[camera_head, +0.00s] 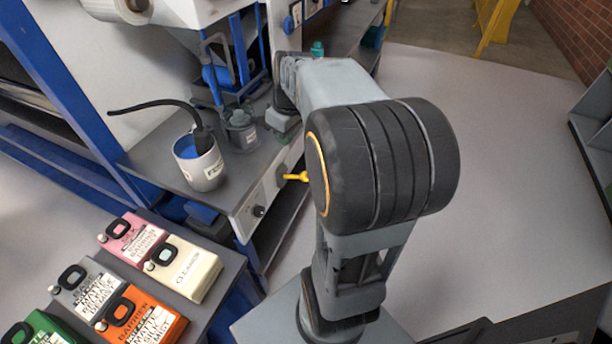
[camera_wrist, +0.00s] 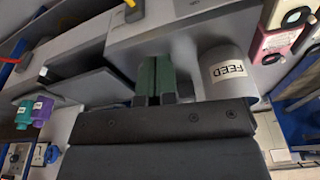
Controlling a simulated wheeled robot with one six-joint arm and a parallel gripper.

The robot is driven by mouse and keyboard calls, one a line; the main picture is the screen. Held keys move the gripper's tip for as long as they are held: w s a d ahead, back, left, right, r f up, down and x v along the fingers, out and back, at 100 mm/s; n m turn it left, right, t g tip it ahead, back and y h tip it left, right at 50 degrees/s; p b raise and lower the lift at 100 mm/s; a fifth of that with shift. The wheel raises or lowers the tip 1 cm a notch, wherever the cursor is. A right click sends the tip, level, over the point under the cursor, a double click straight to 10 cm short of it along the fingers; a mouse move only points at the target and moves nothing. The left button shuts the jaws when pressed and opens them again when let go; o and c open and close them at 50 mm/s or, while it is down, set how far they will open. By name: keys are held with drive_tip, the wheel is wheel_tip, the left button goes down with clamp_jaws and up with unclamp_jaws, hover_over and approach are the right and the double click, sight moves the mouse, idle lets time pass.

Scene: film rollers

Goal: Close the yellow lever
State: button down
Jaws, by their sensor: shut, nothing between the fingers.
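The yellow lever (camera_head: 297,177) sticks out to the right from the grey front panel of the bench in the head view, just left of my arm's large dark joint. A small yellow piece that looks like this lever (camera_wrist: 131,4) shows at the top edge of the wrist view, partly cut off. My gripper (camera_wrist: 156,72) shows in the wrist view as two dark green fingers side by side, shut and empty. It appears apart from the yellow piece. In the head view my arm hides most of the gripper.
A white cup labelled FEED (camera_head: 200,162) with blue contents and a black hose stands on the bench (camera_head: 160,160). A black knob (camera_head: 258,211) is on the panel. Several coloured containers (camera_head: 185,268) stand at lower left. Open floor lies right.

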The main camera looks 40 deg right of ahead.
drive_tip(key=w+d+f+n+b, duration=0.1)
drive_tip(key=d+f, duration=0.1)
drive_tip(key=d, duration=0.3)
drive_tip(key=d+f+n+y+b, duration=0.1)
drive_tip(key=d+f, duration=0.2)
drive_tip(key=d, duration=0.2)
drive_tip(key=shift+w+d, duration=0.3)
drive_tip(key=shift+w, duration=0.1)
drive_tip(key=shift+f, duration=0.15)
drive_tip(key=b, duration=0.2)
hover_over(299, 176)
drive_tip(key=d, duration=0.2)
drive_tip(key=f, duration=1.2)
drive_tip(key=shift+s+d, duration=0.1)
drive_tip(key=shift+s, duration=0.3)
drive_tip(key=shift+s+f, duration=0.2)
drive_tip(key=shift+f, duration=0.6)
drive_tip(key=shift+f+b, duration=0.1)
drive_tip(key=shift+b, duration=0.3)
